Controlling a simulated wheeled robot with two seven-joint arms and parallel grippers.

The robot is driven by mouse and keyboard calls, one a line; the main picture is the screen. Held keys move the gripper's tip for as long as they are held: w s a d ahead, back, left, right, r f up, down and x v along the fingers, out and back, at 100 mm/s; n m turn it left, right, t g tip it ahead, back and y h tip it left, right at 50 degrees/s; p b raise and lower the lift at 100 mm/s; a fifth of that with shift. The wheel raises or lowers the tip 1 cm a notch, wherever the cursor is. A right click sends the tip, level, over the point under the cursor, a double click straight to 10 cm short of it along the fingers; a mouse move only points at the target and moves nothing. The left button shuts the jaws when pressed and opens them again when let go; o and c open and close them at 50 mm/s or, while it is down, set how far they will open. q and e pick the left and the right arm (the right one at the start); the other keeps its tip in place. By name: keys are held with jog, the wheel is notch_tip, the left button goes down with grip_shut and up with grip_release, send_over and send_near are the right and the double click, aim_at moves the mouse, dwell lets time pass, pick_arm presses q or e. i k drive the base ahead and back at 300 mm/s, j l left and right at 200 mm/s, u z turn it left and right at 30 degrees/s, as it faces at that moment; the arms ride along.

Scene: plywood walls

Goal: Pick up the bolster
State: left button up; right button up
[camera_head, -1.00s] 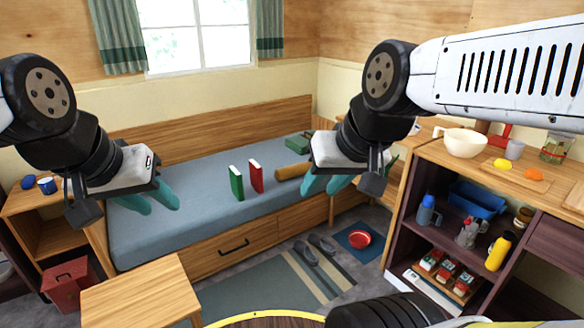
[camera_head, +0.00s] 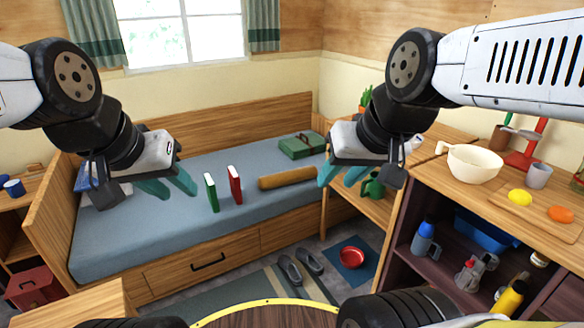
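The bolster (camera_head: 286,178) is a tan-brown cylinder lying on the blue mattress of the bed (camera_head: 150,228). No contact with the bolster shows.
A green case (camera_head: 301,145) lies on the bed behind the bolster. A shelf unit (camera_head: 440,172) with a cream bowl (camera_head: 474,163) stands at the right. Slippers (camera_head: 290,271) and a red dish (camera_head: 351,257) are on the floor before the bed. A round table (camera_head: 262,316) is close in front.

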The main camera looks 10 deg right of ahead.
aim_at(283, 179)
jog(key=i+l, duration=0.55)
jog(key=i, duration=0.25)
jog(key=i+j, duration=0.25)
jog(key=i, duration=0.15)
jog(key=i+j, duration=0.25)
jog(key=i, duration=0.15)
jog(key=i+j+u, duration=0.1)
jog(key=i, duration=0.3)
jog(key=i+j, duration=0.35)
jog(key=i, duration=0.1)
